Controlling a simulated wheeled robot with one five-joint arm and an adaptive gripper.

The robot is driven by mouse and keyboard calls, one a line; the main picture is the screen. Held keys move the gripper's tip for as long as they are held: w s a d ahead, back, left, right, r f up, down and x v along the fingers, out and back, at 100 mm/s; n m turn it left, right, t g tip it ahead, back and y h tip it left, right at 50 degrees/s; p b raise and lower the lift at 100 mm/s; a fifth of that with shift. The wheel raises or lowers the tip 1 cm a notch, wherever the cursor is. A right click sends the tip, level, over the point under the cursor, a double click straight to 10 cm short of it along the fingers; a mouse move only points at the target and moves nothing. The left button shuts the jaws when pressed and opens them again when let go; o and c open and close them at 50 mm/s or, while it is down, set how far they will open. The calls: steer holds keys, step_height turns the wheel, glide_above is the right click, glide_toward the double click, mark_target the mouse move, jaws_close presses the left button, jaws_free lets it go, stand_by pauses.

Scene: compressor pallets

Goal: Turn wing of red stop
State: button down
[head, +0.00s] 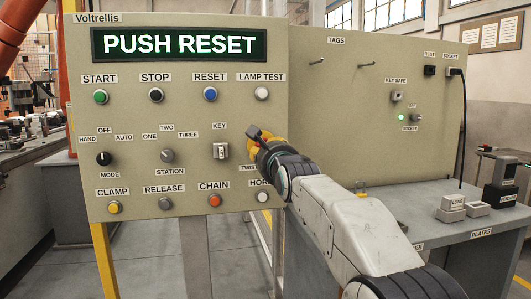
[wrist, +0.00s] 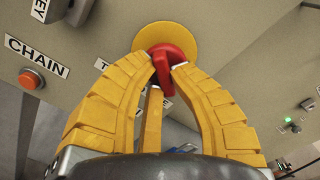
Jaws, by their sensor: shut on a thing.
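The red stop (wrist: 167,62) sits on a round yellow plate (wrist: 183,38) on the panel, seen in the wrist view. It has a red wing that reaches down between my fingers. My gripper (wrist: 167,70) has yellow fingers closed on this red wing from both sides. Part of the yellow plate shows around the fingers.
The panel (head: 130,185) carries several buttons and knobs, with a display reading PUSH RESET (head: 180,45). The HORN button (head: 263,197) is just below my gripper. The orange CHAIN button (wrist: 30,79) is to the left. A grey bench (head: 440,235) stands at right.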

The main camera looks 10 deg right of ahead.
steer(key=c, duration=1.1)
jaws_free()
steer(key=shift+s, duration=0.1)
steer(key=s, duration=1.1)
steer(key=shift+s+d, duration=0.15)
steer(key=shift+s, duration=0.25)
